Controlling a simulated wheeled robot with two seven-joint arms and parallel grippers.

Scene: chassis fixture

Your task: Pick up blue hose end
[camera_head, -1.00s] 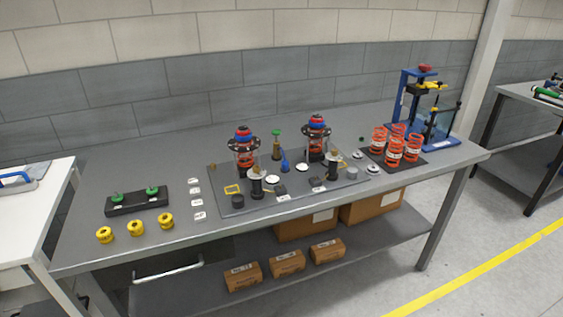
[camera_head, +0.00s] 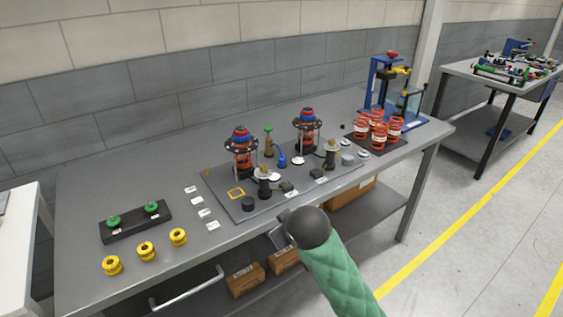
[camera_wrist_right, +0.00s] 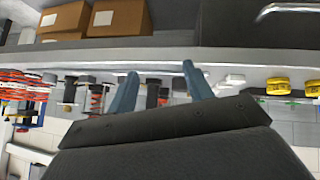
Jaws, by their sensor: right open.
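A small blue piece (camera_head: 282,160), which looks like the blue hose end, stands on the grey mat (camera_head: 222,199) on the table, between two red-and-black spring assemblies. My right arm, with a green sleeve and dark round joint, comes in from the bottom in the head view. Its gripper (camera_head: 280,236) is partly hidden at the table's front edge, well apart from the blue piece. In the right wrist view, its two blue-grey fingers (camera_wrist_right: 160,82) are spread with nothing between them. I cannot make out the hose end there. My left gripper is not in view.
Spring assemblies (camera_head: 241,155) (camera_head: 307,133) flank the blue piece. Orange springs (camera_head: 379,136) and a blue press (camera_head: 384,92) stand at the right. Yellow spools (camera_head: 147,251) and a black block (camera_head: 136,222) are at the left. Cardboard boxes (camera_head: 245,281) sit on the shelf below.

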